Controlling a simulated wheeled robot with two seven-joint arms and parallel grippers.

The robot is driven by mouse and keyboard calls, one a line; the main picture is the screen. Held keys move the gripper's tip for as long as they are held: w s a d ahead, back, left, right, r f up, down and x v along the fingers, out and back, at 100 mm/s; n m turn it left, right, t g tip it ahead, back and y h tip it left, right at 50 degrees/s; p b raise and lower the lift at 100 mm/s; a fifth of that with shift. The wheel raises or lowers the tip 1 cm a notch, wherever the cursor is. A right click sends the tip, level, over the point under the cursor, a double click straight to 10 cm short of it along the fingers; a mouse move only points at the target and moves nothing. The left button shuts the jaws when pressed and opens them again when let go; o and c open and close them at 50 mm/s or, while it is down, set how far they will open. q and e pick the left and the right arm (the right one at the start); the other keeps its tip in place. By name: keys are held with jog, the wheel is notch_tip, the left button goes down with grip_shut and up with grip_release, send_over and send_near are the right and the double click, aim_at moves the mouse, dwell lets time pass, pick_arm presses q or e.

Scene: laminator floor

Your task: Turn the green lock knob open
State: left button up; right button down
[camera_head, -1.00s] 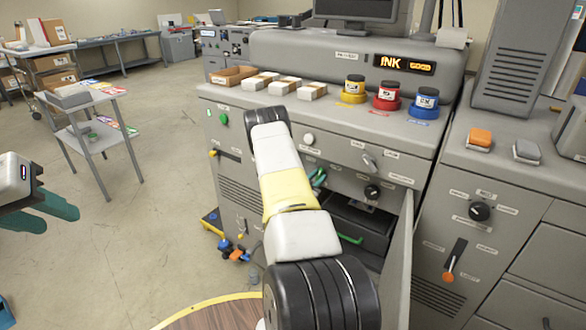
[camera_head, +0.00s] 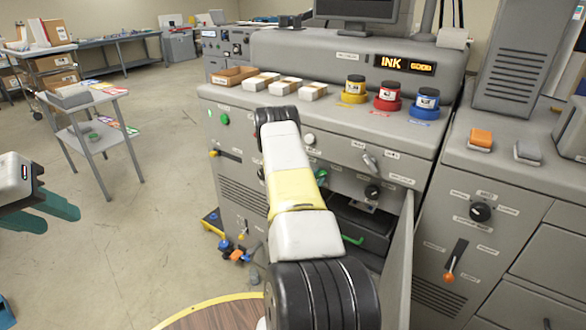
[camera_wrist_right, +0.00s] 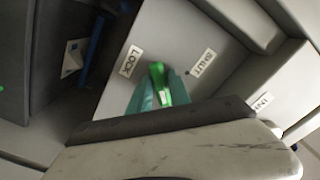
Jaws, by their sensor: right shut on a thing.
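The green lock knob (camera_wrist_right: 179,88) is in the right wrist view, on a grey panel between a "LOCK" label (camera_wrist_right: 130,61) and a "SHUT" label (camera_wrist_right: 203,62). My right gripper (camera_wrist_right: 157,88) is shut on it, its teal fingers against the bright green handle. The gripper's dark body hides the lower part. In the head view my right arm covers most of this spot; only a bit of teal and green (camera_head: 321,177) shows beside the arm. My left gripper (camera_head: 60,215) is open and empty at the left edge, over the floor, away from the machine.
Below the knob is an open bay with a dark drawer and green handle (camera_head: 352,240). Its door (camera_head: 398,265) stands open to the right. Ink jars (camera_head: 388,95) and small boxes stand on the machine top. A cart (camera_head: 90,135) stands at the left.

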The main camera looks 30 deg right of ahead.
dwell(0.3)
jog(key=c, duration=1.2)
grip_release()
jog(key=shift+c, duration=0.2)
jog(key=v, duration=0.8)
